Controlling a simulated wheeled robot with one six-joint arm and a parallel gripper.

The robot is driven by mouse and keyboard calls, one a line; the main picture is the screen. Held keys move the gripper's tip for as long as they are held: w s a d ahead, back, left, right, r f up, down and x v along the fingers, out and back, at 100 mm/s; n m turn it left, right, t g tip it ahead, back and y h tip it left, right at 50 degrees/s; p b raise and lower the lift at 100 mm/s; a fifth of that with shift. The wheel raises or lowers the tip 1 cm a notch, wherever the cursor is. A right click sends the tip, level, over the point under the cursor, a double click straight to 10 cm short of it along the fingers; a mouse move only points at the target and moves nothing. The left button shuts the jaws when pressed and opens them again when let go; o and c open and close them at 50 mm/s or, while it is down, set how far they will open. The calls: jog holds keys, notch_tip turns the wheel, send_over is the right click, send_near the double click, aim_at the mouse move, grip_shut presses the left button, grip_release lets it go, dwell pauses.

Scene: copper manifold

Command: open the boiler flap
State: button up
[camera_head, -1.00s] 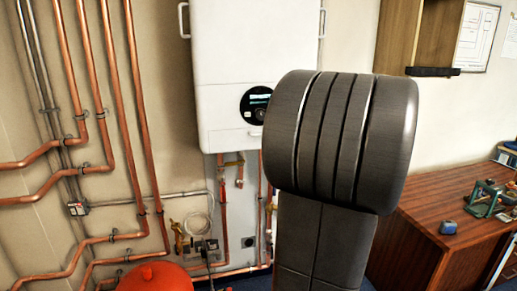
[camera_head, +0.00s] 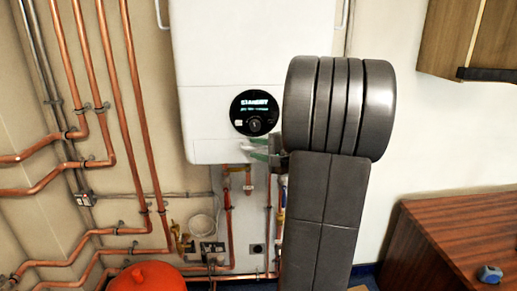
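The white boiler (camera_head: 250,60) hangs on the wall at upper middle, with a round black display (camera_head: 254,113) on its lower front. The boiler flap (camera_head: 215,151) looks like the white bottom panel under a thin seam; it appears closed. My gripper (camera_head: 262,149) is at the flap's lower right part, below the display, with pale and green-edged fingers pointing left. My dark arm hides its base and the boiler's lower right corner. I cannot tell whether the fingers touch the flap or are open or shut.
Copper pipes (camera_head: 140,110) run along the wall at left, and more drop below the boiler. A red vessel (camera_head: 147,277) stands at lower left. A wooden desk (camera_head: 440,235) is at lower right, with a wall cabinet (camera_head: 455,35) above. The wall between them is bare.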

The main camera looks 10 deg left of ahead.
grip_shut()
jog(key=shift+s+f+b, duration=0.1)
jog(key=shift+f+b, duration=0.15)
jog(key=shift+b, duration=0.4)
